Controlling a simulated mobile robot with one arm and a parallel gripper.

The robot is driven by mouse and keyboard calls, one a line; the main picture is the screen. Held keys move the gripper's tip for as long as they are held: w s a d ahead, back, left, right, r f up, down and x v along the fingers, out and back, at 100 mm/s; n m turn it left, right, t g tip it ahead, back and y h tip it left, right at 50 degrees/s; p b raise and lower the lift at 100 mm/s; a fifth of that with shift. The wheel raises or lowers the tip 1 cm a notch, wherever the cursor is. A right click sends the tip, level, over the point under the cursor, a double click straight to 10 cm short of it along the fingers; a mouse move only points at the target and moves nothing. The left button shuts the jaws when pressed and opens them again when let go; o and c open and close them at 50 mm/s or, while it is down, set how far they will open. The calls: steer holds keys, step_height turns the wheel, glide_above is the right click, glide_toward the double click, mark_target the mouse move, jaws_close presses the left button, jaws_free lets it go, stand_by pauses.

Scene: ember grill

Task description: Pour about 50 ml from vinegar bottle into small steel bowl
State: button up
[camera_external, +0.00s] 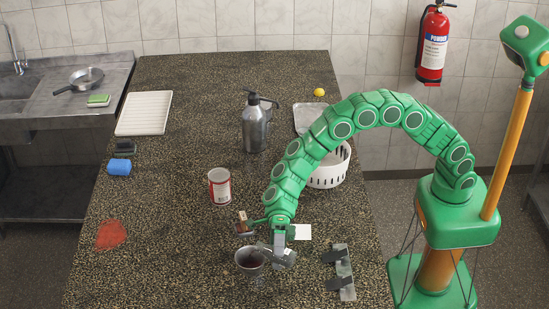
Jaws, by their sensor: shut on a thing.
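The small steel bowl (246,274) stands upright near the front of the dark speckled counter, with a dark reddish inside. My gripper (280,238) is just right of the bowl and above it. It is shut on a greyish see-through thing that looks like the vinegar bottle (284,257). The bottle seems tilted to the left, its narrow end close to the bowl's rim. Whether liquid is flowing is too small to tell, and the level in the bowl cannot be read.
A small brown thing (242,226) is just behind the bowl. A red-and-white can (219,187), grey flask (254,128) and white basket (325,179) stand farther back. Dark-clipped strips (344,270) lie right. Red powder (111,234) lies left; the counter between is clear.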

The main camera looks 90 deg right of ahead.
steer(key=shift+f+m+y+p, duration=0.2)
steer(key=shift+m+y+p, duration=0.1)
steer(key=shift+m+p, duration=0.3)
stand_by(1.6)
steer(key=shift+s+r+n+h, duration=0.2)
steer(key=shift+r+n+h, duration=0.25)
steer(key=shift+n, duration=0.45)
steer(key=shift+n+h, duration=0.25)
steer(key=shift+n, duration=0.35)
steer(key=f, duration=0.2)
steer(key=s+f, duration=0.1)
steer(key=f, duration=0.1)
steer(key=shift+a, duration=0.25)
steer(key=shift+s+a, duration=0.1)
steer(key=shift+r+n+t+h, duration=0.3)
steer(key=shift+n+t, duration=0.1)
steer(key=shift+r+n, duration=0.4)
steer(key=shift+r, duration=0.2)
